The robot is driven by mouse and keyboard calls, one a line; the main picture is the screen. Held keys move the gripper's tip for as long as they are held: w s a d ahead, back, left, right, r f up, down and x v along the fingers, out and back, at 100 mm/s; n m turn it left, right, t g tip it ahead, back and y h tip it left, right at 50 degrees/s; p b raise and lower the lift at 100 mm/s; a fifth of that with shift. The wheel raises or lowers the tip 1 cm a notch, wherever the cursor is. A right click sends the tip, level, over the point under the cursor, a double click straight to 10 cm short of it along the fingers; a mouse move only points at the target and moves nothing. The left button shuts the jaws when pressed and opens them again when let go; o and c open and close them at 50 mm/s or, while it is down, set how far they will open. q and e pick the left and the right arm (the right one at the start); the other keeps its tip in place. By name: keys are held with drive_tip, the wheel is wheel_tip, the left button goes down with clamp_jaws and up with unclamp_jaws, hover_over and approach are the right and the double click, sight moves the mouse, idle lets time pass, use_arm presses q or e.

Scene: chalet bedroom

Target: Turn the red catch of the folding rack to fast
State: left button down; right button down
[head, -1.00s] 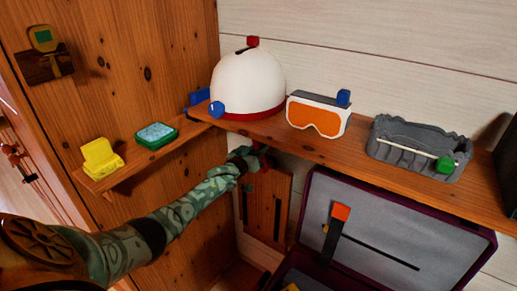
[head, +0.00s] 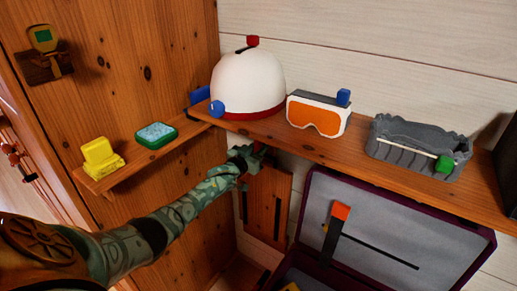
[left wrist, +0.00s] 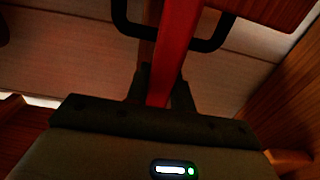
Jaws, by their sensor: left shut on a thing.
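The folding rack (head: 267,203) is a wooden panel with dark slots, against the wall under the long shelf. The red catch (left wrist: 174,48) is a long red bar in the left wrist view; in the head view only a small red bit (head: 259,149) shows beside my gripper. My left gripper (head: 250,160) is at the top of the rack, just under the shelf. In the left wrist view its two dark fingers (left wrist: 162,88) are shut on the red bar, one on each side. Its far end runs out of that picture. My right gripper is not in view.
The shelf (head: 385,176) over the gripper bears a white helmet (head: 247,82), orange goggles (head: 316,117) and a grey tray (head: 402,135). An open case (head: 385,225) stands at lower right. A dark bracket (left wrist: 128,24) crosses behind the red bar.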

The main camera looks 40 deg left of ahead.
use_arm(q)
drive_tip(key=c, duration=1.5)
unclamp_jaws()
drive_tip(key=shift+f, duration=0.2)
drive_tip(key=shift+r, duration=0.1)
drive_tip(key=shift+s, duration=0.15)
drive_tip(key=s+p, duration=0.4)
drive_tip(key=s, duration=0.3)
drive_tip(key=p, duration=0.1)
approach(257, 149)
drive_tip(key=s, duration=0.5)
drive_tip(key=shift+s+f, duration=0.1)
drive_tip(key=shift+f, duration=0.2)
